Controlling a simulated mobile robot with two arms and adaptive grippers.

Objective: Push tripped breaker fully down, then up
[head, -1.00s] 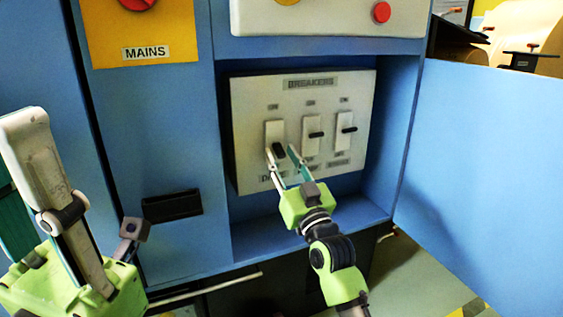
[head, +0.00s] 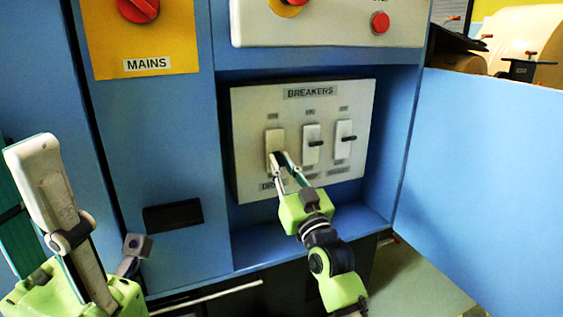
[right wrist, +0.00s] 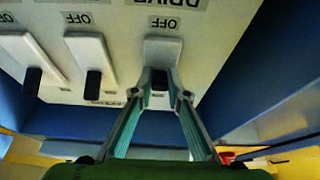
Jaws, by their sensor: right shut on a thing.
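The breaker panel (head: 300,93) is a pale plate with three white breakers in a blue recess. The left breaker (head: 275,137), labelled DRIVE in the right wrist view (right wrist: 162,48), has a black lever (right wrist: 159,80). My right gripper (head: 281,160) is shut on that lever, low on the breaker's housing; its fingertips mostly hide it in the head view. In the right wrist view the fingertips (right wrist: 160,86) stand on either side of the lever. My left gripper (head: 20,170) is raised at the left, away from the panel; its jaw gap is unclear.
The middle breaker (head: 312,131) and right breaker (head: 344,128) stand close beside, with levers sticking out. An open blue door (head: 490,170) is at the right. A red mains knob (head: 138,8) and a red button (head: 380,22) sit above. The recess floor is clear.

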